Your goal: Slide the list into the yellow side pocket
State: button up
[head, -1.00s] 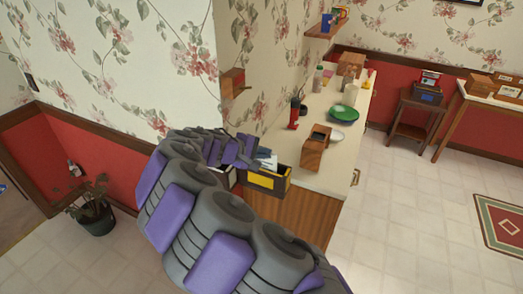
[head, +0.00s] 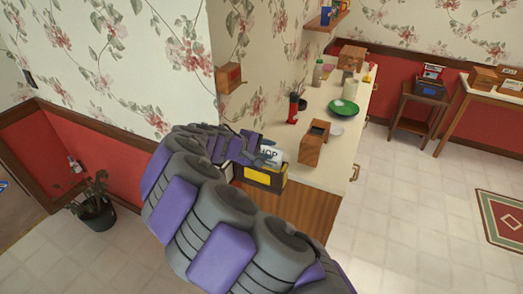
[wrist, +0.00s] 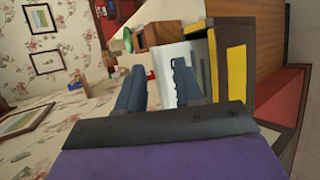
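The list (head: 270,155) is a white sheet with partly visible lettering, "HOP". It stands up at the mouth of a dark holder, just behind its front, and its lower part is hidden. The yellow side pocket (head: 266,178) is the yellow panel with a dark frame on the holder's front; it also shows in the wrist view (wrist: 236,70). My gripper (head: 268,154) is at the list's upper part, above the holder. In the wrist view its two dark fingers (wrist: 158,82) are apart, with the white list (wrist: 193,60) beyond and between them. Contact with the list is unclear.
The holder is at the near end of a counter (head: 335,172). A wall box (head: 230,77) is at the upper left.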

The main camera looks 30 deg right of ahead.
jog(key=shift+d, duration=0.25)
jog(key=shift+f+p+v, duration=0.3)
jog(key=shift+p+v, duration=0.8)
jog(key=shift+v, duration=8)
jog(key=s+d+r+m+g+y, duration=0.1)
jog(key=s+d+m+g+y, duration=0.35)
jog(key=s, duration=1.35)
jog(key=s+a+f+y, duration=0.3)
jog(key=s, duration=0.6)
jog(key=s+a+f+y, duration=0.4)
jog(key=s, duration=0.6)
jog(key=shift+a+f+b, duration=0.15)
jog(key=shift+a+b, duration=0.05)
jog(key=shift+b, duration=0.1)
jog(key=shift+s+d+m+t, duration=0.1)
jog(key=shift+m+t, duration=0.15)
